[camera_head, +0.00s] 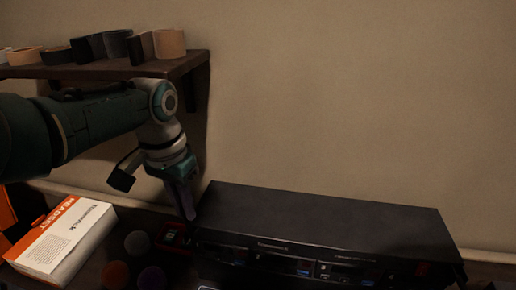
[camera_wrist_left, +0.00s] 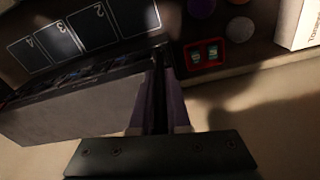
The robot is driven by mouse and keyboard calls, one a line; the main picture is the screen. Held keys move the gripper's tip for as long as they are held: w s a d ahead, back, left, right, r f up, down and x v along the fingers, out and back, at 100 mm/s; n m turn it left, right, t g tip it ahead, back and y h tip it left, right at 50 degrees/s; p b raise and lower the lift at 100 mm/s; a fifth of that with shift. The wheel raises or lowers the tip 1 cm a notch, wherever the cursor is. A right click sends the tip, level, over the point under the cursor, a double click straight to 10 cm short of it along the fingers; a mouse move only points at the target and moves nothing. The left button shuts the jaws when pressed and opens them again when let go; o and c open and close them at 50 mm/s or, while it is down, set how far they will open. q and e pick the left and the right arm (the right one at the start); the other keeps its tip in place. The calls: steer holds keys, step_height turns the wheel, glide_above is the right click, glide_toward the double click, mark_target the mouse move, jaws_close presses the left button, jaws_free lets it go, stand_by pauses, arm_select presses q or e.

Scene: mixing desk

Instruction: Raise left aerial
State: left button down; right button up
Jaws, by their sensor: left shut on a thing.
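A long black rack unit (camera_head: 330,220) stands against the wall in the head view, its front facing the lower edge. It also shows in the wrist view (camera_wrist_left: 75,113). My left gripper (camera_head: 186,208) points down at the unit's left end. In the wrist view the gripper (camera_wrist_left: 162,75) is shut on a thin dark upright piece, the left aerial (camera_wrist_left: 160,95), beside the unit's end. The fingers hide most of the aerial, and its exact angle cannot be told. My right gripper is in neither view.
A shelf (camera_head: 110,68) with several tape rolls hangs above my left arm. A headset box (camera_head: 65,238) lies at the left. A small red tray (camera_wrist_left: 205,54) is close to the gripper. Numbered dark panels (camera_wrist_left: 90,27) lie before the unit. Wall space above the unit is free.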

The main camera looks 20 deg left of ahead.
arm_select(q)
steer(key=shift+f, duration=0.15)
steer(key=c, duration=0.9)
jaws_free()
steer(key=r+p, duration=0.1)
steer(key=r, duration=0.2)
steer(key=r+p, duration=0.1)
steer(key=r, duration=0.2)
steer(key=r+p, duration=0.1)
steer(key=r, duration=0.3)
steer(key=shift+s, duration=0.35)
